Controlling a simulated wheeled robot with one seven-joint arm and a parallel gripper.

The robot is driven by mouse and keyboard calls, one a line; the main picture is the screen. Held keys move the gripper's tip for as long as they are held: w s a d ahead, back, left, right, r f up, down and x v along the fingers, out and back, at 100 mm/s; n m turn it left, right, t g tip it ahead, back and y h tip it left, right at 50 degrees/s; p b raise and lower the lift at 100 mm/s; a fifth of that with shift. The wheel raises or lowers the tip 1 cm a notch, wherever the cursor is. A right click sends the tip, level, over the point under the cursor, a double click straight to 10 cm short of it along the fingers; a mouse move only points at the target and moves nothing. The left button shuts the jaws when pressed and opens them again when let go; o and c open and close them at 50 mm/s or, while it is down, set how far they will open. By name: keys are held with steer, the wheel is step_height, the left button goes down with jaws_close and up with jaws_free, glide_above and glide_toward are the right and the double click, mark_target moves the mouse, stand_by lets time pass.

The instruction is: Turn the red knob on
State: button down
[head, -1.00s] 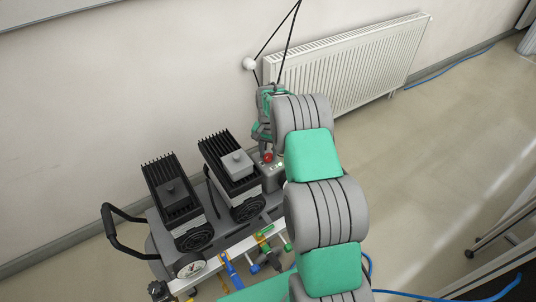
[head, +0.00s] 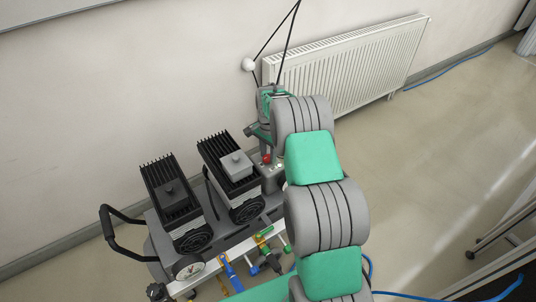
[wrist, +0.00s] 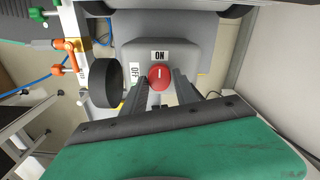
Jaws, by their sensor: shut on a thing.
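The red knob (wrist: 160,77) sits on a grey control box (wrist: 165,35), with an ON label (wrist: 160,55) above it and an OFF label (wrist: 135,72) to its left in the wrist view. A short white mark on the knob stands upright in the picture, toward ON. My gripper (wrist: 161,86) is shut on the knob, one dark finger on each side. In the head view the knob (head: 266,158) is a small red spot just below my gripper (head: 265,150), and my arm hides part of the box.
Two black finned motors (head: 170,192) stand left of the box on the machine. A pressure gauge (head: 190,267) and blue, green and orange valves are at its front. A white radiator (head: 350,65) is on the wall behind. A round black part (wrist: 107,84) stands close left of the fingers.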

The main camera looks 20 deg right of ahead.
steer(key=c, duration=0.9)
jaws_free()
steer(key=shift+c, duration=0.2)
step_height(320, 180, up, 8)
steer(key=shift+f+p, duration=0.1)
steer(key=shift+p, duration=0.2)
step_height(320, 180, up, 10)
steer(key=n+p, duration=0.2)
steer(key=p, duration=0.1)
glide_above(268, 156)
steer(key=s+a, duration=0.3)
steer(key=s+a+r+n+t+p, duration=0.2)
steer(key=s+a+r+n+p, duration=0.2)
steer(key=s+r, duration=0.5)
steer(key=s+a+r+n+p, duration=0.2)
steer(key=s+r+n+p, duration=0.1)
steer(key=s, duration=0.5)
steer(key=s+a+r+n+t+p, duration=0.1)
steer(key=s+a+r+n+p, duration=0.2)
steer(key=s, duration=0.5)
steer(key=shift+a+r+n, duration=0.35)
steer(key=shift+r+n, duration=0.25)
steer(key=shift+r, duration=0.35)
